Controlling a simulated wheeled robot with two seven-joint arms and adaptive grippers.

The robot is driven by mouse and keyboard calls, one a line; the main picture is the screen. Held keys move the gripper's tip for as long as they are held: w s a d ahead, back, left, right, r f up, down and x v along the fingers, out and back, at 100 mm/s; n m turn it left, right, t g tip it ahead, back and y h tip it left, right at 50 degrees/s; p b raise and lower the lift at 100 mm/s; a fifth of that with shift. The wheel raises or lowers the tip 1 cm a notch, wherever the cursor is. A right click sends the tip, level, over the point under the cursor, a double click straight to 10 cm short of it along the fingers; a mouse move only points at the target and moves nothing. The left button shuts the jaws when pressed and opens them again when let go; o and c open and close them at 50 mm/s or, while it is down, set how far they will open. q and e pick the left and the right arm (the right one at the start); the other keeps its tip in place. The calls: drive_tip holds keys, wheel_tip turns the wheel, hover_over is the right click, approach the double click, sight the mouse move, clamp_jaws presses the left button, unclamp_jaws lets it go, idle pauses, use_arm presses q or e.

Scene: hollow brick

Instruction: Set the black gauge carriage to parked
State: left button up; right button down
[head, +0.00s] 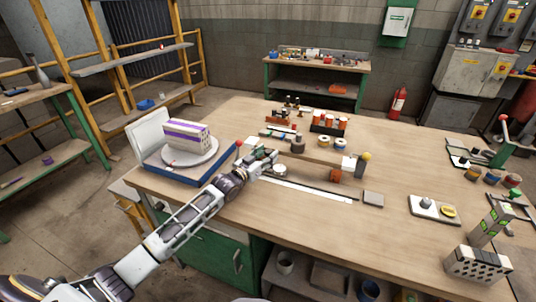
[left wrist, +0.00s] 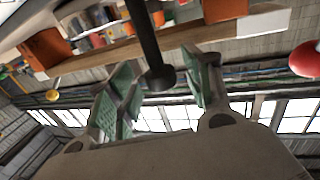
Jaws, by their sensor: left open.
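My left gripper (head: 268,157) is open over the left end of a long slide with a dark rail and a pale strip (head: 310,190). A round pale-faced piece (head: 280,170) sits just below the fingers; it may belong to the gauge carriage, but I cannot make the carriage out clearly. In the left wrist view my open fingers (left wrist: 163,90) stand either side of a black rod with a round end (left wrist: 160,79). I cannot tell whether they touch it. My right gripper is not in view.
A wooden beam (head: 325,156) runs behind the slide, with an orange block (head: 335,176) and yellow knob (head: 365,156) at its right. A red ball (head: 239,143) and blue turntable base (head: 185,172) are at the left. The table's front middle is clear.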

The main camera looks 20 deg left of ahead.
use_arm(q)
drive_tip(key=shift+v, duration=3)
